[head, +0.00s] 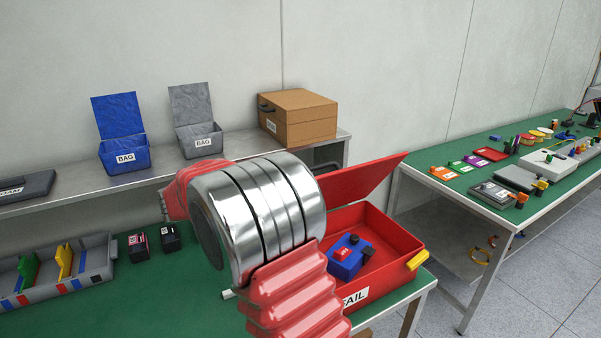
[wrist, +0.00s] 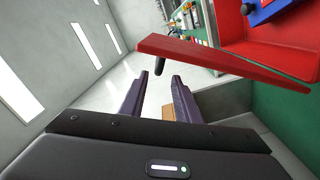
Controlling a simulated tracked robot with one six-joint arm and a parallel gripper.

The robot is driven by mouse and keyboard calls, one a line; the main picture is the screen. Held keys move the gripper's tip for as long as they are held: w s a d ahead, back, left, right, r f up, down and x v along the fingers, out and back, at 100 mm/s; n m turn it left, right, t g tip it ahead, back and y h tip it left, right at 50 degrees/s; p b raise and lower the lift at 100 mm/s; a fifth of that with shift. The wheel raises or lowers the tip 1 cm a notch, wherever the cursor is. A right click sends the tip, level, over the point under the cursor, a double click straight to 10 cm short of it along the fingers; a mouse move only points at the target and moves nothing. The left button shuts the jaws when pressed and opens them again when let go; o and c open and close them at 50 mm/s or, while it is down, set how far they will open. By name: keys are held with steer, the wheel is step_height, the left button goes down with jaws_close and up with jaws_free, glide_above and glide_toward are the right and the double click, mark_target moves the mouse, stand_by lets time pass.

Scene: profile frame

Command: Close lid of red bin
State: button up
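The red bin (head: 405,238) stands on the green table, marked with a "FAIL" label, a yellow clip on its right side. Its red lid (head: 365,178) stands open, tilted up at the back. A blue part (head: 345,262) with a red piece lies inside the bin. In the wrist view the lid (wrist: 220,59) runs across beyond the fingers, and the bin (wrist: 235,22) is at upper right. My gripper (wrist: 158,80) is open and empty, its two dark fingers apart just short of the lid's left end. A small dark piece hangs by that end. In the head view my arm hides the gripper.
A grey divided tray (head: 60,275) and two small black boxes (head: 155,242) are left on the table. Blue (head: 125,152) and grey (head: 199,140) open-lidded bins and a brown case (head: 298,118) stand on the back shelf. Another table (head: 510,165) with parts is at right.

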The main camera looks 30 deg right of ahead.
steer(key=shift+w+a, duration=0.15)
steer(key=shift+a, duration=0.95)
steer(key=shift+w+a, duration=0.1)
steer(key=shift+a, duration=1)
